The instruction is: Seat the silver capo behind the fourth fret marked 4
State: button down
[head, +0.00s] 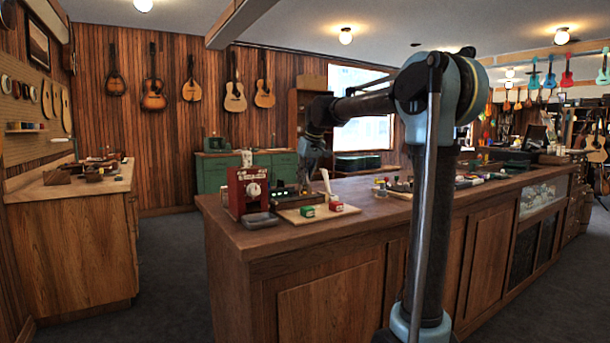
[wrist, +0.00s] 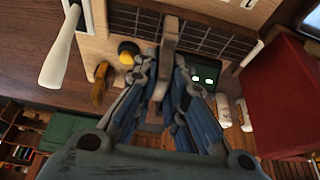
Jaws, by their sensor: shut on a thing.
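My gripper (wrist: 168,60) is shut on the silver capo (wrist: 170,30), a grey bar that juts forward from between the fingertips in the wrist view. The capo lies over a dark fretboard (wrist: 215,40) with pale fret lines, set in a pale board, and hides part of it. I cannot tell whether the capo touches the fretboard. Part of a dark mark shows on the pale board at the top edge; I cannot read a 4. In the head view my gripper (head: 314,165) is low over the counter, and the capo is too small to make out.
A red box with a dial (head: 247,190) stands close by on the wooden counter (head: 280,232). Green (head: 307,211) and red (head: 336,206) blocks sit nearer.

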aim_at(306, 182)
jog(key=shift+f, duration=1.8)
jog(key=shift+s, duration=0.1)
jog(key=shift+f, duration=0.55)
dwell(0.4)
jog(key=c, duration=1.9)
grip_release()
jog(key=shift+r, duration=0.1)
jog(key=shift+v, duration=5.45)
jog(key=shift+s, duration=0.15)
